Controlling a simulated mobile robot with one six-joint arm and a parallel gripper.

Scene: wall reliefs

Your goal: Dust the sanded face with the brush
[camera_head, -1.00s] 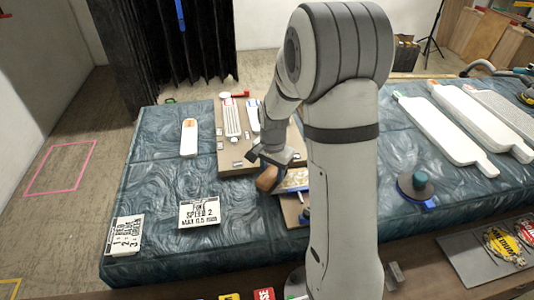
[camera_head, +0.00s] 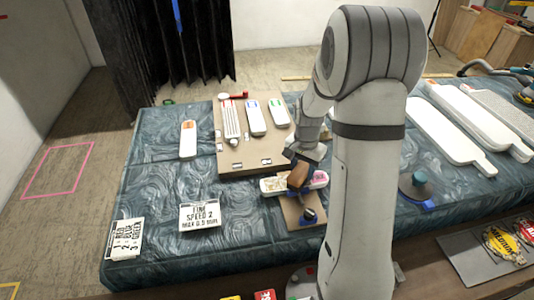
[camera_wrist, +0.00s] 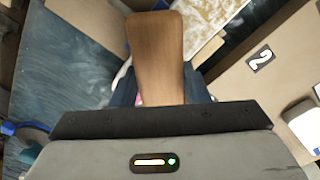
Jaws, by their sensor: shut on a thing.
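My gripper (camera_head: 302,161) is shut on the wooden handle of the brush (camera_head: 298,177), above the work stand. In the wrist view the brown handle (camera_wrist: 157,50) juts out from my gripper; its bristles cannot be made out. Beneath it a pale panel (camera_head: 273,186) with a tan, mottled face lies on a brown stand (camera_head: 291,213). The brush hides the panel's middle; its right end shows pink. The panel's face also shows in the wrist view (camera_wrist: 197,22). I cannot tell whether the brush touches it.
Behind stands a brown rack board (camera_head: 253,157) with several marked white panels. An orange-tipped piece (camera_head: 188,141) lies left of it. Large white boards (camera_head: 447,132) lie further right.

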